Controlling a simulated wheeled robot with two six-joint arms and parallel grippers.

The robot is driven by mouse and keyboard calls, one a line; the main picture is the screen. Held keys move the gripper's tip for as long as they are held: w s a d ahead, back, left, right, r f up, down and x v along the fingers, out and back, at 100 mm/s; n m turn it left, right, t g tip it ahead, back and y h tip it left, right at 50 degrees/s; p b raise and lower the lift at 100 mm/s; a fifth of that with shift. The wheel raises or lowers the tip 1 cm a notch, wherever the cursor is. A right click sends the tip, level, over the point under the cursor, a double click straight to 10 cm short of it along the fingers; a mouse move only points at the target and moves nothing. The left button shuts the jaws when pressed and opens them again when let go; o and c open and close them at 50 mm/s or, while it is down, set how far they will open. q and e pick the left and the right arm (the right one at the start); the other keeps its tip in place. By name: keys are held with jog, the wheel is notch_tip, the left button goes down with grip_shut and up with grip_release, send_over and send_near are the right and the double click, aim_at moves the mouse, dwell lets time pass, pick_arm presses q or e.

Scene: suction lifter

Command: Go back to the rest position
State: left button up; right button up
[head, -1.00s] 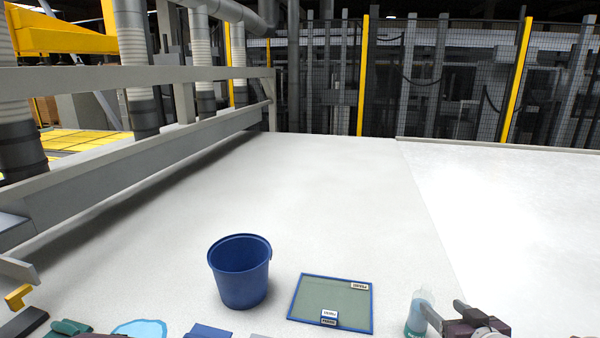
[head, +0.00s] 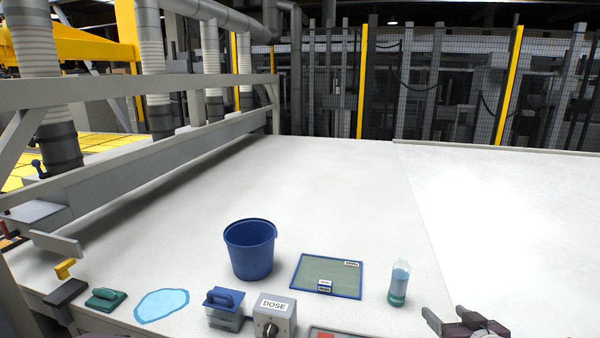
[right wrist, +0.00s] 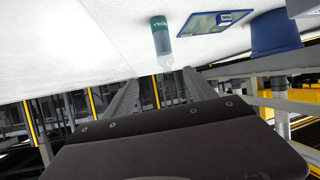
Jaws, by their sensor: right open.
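My right gripper (head: 446,316) is open and empty at the bottom right of the head view. A clear bottle with blue-green liquid and a teal label (head: 398,284) stands upright on the white surface, beyond and left of the gripper and apart from it. In the right wrist view the bottle (right wrist: 162,42) appears upside down, past the grey fingers (right wrist: 160,88), with nothing between them. My left gripper is not in view.
The white table (head: 330,190) also holds a blue bucket (head: 250,252), a blue-framed panel (head: 335,272), a blue-handled block (head: 224,312), a DOSE box (head: 275,318), a light-blue patch (head: 162,305) and a green handled tool (head: 105,299). Its far middle is clear. A grey rail (head: 150,155) borders the left.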

notch_tip(320, 180, down, 6)
jog(key=w+a+g+h, duration=0.1)
jog(key=a+g, duration=0.1)
jog(key=g, duration=0.1)
jog(key=s+a+f+g+y, duration=0.1)
jog(key=s+a+f+g, duration=0.6)
jog(key=s+a, duration=0.4)
pick_arm(q)
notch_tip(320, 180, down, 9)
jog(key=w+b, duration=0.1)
jog(key=b, duration=0.7)
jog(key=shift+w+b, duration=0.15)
jog(key=shift+b, duration=0.25)
pick_arm(e)
jog(key=s+a+f+g, duration=0.2)
jog(key=s+f, duration=0.2)
jog(key=f, duration=0.6)
jog(key=shift+s+f, duration=0.15)
